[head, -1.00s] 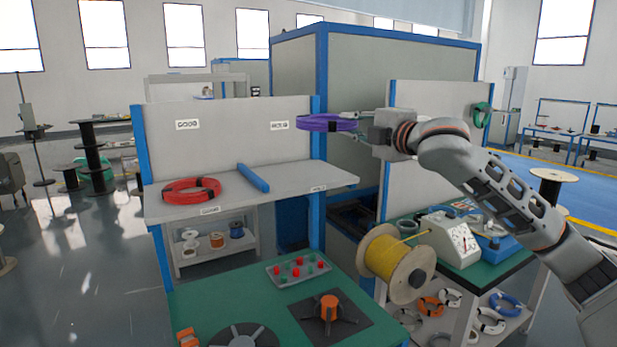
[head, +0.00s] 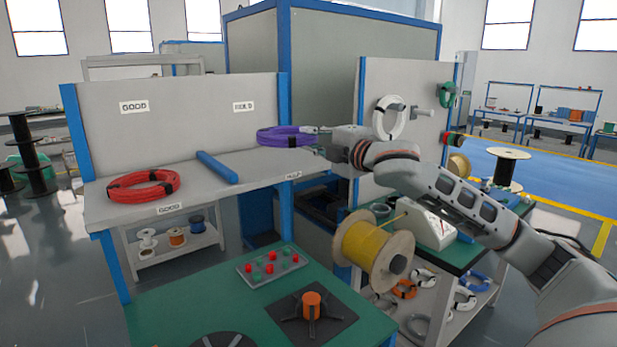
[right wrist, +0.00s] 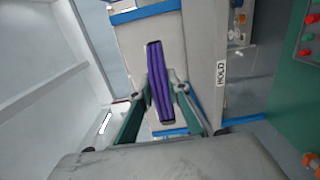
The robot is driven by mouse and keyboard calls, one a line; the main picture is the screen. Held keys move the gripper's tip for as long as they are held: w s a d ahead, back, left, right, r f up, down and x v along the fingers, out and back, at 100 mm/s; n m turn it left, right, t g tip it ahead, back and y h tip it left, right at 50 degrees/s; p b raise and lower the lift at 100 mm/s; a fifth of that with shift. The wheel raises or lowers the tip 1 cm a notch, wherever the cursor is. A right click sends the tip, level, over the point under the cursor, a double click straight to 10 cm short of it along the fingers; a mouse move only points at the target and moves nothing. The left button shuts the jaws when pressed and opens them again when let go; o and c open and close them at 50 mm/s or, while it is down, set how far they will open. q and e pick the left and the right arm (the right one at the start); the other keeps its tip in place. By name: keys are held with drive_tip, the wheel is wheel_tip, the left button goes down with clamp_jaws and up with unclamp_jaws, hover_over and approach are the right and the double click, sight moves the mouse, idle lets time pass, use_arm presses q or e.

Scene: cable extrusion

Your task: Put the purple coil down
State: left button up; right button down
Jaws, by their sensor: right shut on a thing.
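The purple coil (head: 285,136), a flat ring with black ties, is at the right part of the grey shelf (head: 255,166), below the HOLD label. My right gripper (head: 316,133) is shut on the coil's right side. In the right wrist view the coil (right wrist: 159,88) sits edge-on between the fingers (right wrist: 160,95). The coil looks low over the shelf; I cannot tell whether it touches. A red coil (head: 144,186) lies on the left, GOOD part. A blue divider bar (head: 217,166) lies between the two coils. My left gripper is not in view.
A blue post (head: 284,105) and back panel (head: 180,110) stand behind the shelf. Below is a green table (head: 190,307) with a button panel (head: 271,264). A yellow spool (head: 364,245) stands to the right. The shelf between divider and purple coil is clear.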

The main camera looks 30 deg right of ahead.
drive_tip(key=shift+f+b, duration=0.85)
drive_tip(key=shift+f, duration=3.05)
drive_tip(key=shift+f, duration=0.15)
drive_tip(key=c, duration=1.9)
unclamp_jaws()
